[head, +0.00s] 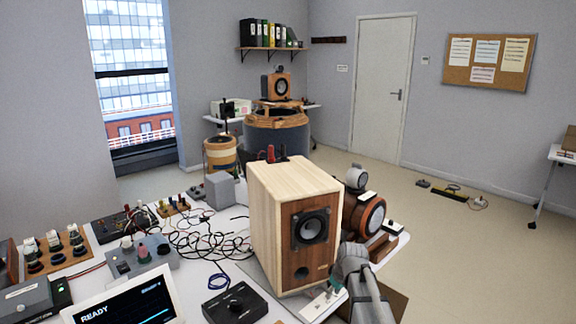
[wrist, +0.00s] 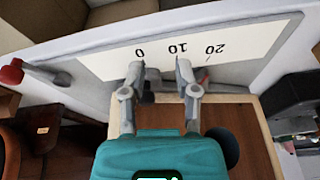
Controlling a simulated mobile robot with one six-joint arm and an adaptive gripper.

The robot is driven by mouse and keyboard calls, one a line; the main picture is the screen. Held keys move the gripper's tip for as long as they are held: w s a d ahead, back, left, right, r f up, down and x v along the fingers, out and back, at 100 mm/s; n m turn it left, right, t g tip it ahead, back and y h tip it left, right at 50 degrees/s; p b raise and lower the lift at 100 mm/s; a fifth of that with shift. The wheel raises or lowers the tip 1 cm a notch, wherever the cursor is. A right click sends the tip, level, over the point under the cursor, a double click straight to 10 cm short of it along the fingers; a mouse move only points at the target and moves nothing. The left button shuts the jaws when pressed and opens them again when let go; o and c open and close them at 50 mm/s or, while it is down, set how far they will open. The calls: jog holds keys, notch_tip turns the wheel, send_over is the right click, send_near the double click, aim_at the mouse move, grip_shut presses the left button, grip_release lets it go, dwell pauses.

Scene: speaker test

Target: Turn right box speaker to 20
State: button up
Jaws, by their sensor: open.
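The box speaker (head: 294,218), pale wood with a brown front and dark cone, stands upright at the near edge of the bench. Its front also shows in the wrist view (wrist: 251,130). A white scale strip (wrist: 110,62) marked 0, 10 and 20 lies in front of it, upside down in the wrist view. A small red mark shows by the 20. My gripper (wrist: 160,72) is open, its two fingertips apart over the strip's edge near 0 and 10. A small dark part shows between the fingers; I cannot tell what it is. In the head view my arm partly hides this area.
A red-knobbed lever (wrist: 12,73) is left in the wrist view. Open floor lies to the right.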

jog(key=s+d+f+m+g+h, duration=0.15)
jog(key=s+m, duration=0.55)
jog(key=s, duration=1.1)
notch_tip(320, 180, up, 14)
jog(key=p, duration=1.3)
jog(key=shift+s+d+r+g+p, duration=0.25)
jog(key=shift+g+p, duration=0.1)
jog(key=shift+g, duration=0.1)
jog(key=shift+d+f+h, duration=0.1)
jog(key=shift+h, duration=0.15)
